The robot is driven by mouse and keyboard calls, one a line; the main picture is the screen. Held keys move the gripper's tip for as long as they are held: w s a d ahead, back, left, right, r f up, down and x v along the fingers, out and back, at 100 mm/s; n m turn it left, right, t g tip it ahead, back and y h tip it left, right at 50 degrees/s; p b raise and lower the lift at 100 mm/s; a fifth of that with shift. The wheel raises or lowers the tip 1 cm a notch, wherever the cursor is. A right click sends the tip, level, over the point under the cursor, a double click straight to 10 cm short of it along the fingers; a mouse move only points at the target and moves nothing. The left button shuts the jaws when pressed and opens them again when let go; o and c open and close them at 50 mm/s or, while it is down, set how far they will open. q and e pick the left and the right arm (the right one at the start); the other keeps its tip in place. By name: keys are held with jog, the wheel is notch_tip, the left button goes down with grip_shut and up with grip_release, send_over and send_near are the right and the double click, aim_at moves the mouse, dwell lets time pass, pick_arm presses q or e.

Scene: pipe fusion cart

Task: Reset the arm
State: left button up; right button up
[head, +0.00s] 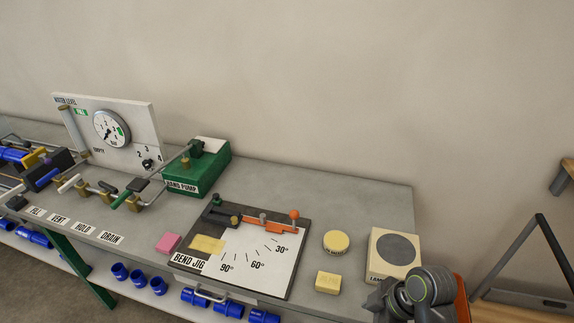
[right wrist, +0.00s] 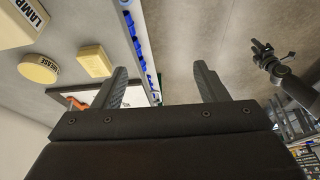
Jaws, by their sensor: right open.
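The bend jig (head: 188,259) lies on the bench in the head view, with a white angle plate marked 30°, 60° and 90°. Its orange arm (head: 270,225) lies along the plate's far edge, its orange ball knob (head: 294,214) at the right end above the 30° mark. In the right wrist view a bit of orange (right wrist: 76,103) shows behind the left finger. My right gripper (right wrist: 163,85) is open and empty; in the head view my right arm is at the lower right, apart from the jig. My left gripper (right wrist: 268,52) appears small in the right wrist view, its jaws unclear.
A pink block (head: 168,243), a yellow block (head: 327,282), a round yellow tin (head: 336,241) and a lamp box (head: 393,272) surround the jig. The green hand pump (head: 208,172) and gauge panel (head: 140,115) stand behind left. Blue fittings (head: 195,297) sit below the front edge.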

jog(key=s+d+f+m+t+h, duration=0.2)
jog(key=s+d+m+h, duration=0.4)
jog(key=s+d+m, duration=0.85)
notch_tip(320, 180, down, 32)
jog(key=s+g+b, duration=0.1)
jog(key=s+b, duration=0.1)
jog(key=b, duration=0.5)
jog(key=s+f+b, duration=0.3)
jog(key=s+f, duration=0.4)
jog(key=f, duration=0.3)
jog(key=s+a+f+g+b, duration=0.1)
jog(key=s+f+b, duration=0.2)
jog(key=s+f, duration=0.4)
jog(key=shift+a+f+y, duration=0.2)
jog(key=shift+f+y, duration=0.2)
jog(key=shift+f, duration=1.45)
jog(key=shift+m, duration=0.25)
